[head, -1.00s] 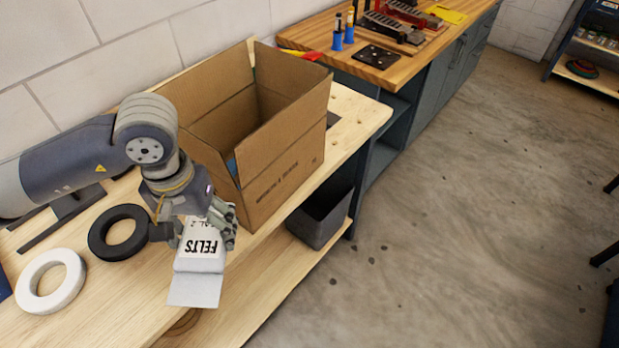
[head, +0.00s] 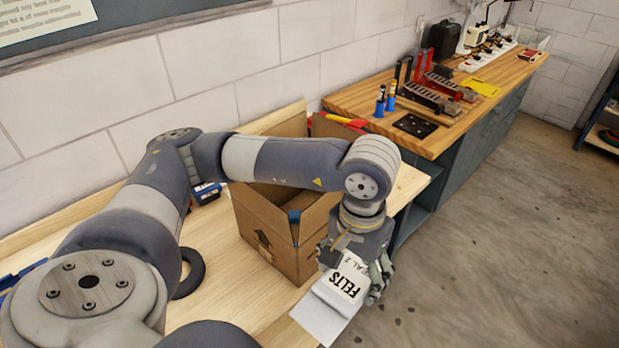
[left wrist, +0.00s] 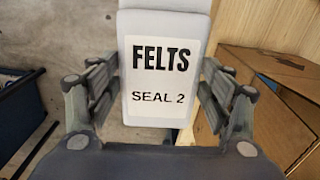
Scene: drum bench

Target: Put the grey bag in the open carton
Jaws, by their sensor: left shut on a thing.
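The grey bag (head: 342,285) carries a white label reading FELTS. My left gripper (head: 354,268) is shut on it and holds it at the near right side of the open carton (head: 277,250). In the left wrist view the bag (left wrist: 166,20) hangs between the two fingers of my left gripper (left wrist: 158,95), and the carton (left wrist: 275,110) is at the right. The carton stands upright on the wooden bench, its top open. My left arm crosses in front of it and hides much of its opening. My right gripper is not in view.
A black ring (head: 190,272) lies on the bench left of the carton. A second bench (head: 340,104) behind holds blue bottles (head: 385,103), a black plate (head: 423,127) and red-handled tools. Concrete floor (head: 500,230) lies open at the right.

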